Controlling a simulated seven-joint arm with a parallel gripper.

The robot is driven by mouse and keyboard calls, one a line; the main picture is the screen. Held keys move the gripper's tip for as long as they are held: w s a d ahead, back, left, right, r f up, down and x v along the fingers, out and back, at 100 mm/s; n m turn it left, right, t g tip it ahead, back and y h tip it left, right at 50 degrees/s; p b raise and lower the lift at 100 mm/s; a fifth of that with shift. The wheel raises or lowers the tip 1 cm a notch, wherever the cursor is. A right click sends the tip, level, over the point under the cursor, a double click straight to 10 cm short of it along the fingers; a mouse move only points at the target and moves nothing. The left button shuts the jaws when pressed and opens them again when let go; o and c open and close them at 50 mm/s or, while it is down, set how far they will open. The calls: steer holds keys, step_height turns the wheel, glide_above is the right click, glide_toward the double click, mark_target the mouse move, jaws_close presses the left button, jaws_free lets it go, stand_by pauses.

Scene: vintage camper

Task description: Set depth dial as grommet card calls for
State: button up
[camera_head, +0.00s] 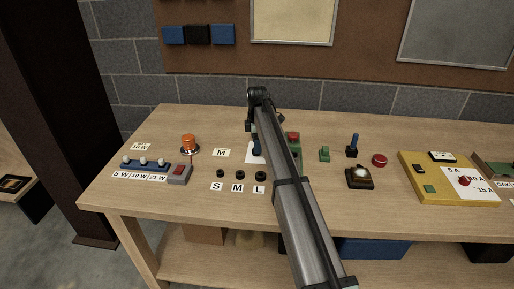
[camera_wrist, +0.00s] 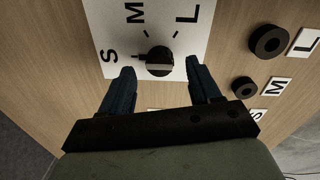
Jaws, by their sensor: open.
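The depth dial is a black knob (camera_wrist: 160,62) on a white plate (camera_wrist: 205,20) marked S, M and L, in the wrist view. Its pointer tab points left, toward S. My gripper (camera_wrist: 159,70) is open, with one blue finger on each side of the knob and a gap to it on both sides. In the head view my gripper (camera_head: 255,147) is over the plate, and my arm hides most of the dial. The grommet card (camera_head: 221,153) reads M and lies above the row of black grommets (camera_head: 238,174) labelled S, M and L.
An orange lamp-like piece (camera_head: 189,143) and a strip with several bulbs (camera_head: 146,163) are on the left.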

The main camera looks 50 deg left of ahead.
steer(key=shift+a+f, duration=0.1)
steer(key=shift+f, duration=1.2)
steer(key=shift+c, duration=0.3)
steer(key=c, duration=1)
steer(key=shift+m, duration=0.4)
steer(key=m, duration=0.4)
steer(key=shift+m, duration=0.4)
steer(key=m, duration=0.6)
steer(key=shift+s, duration=0.1)
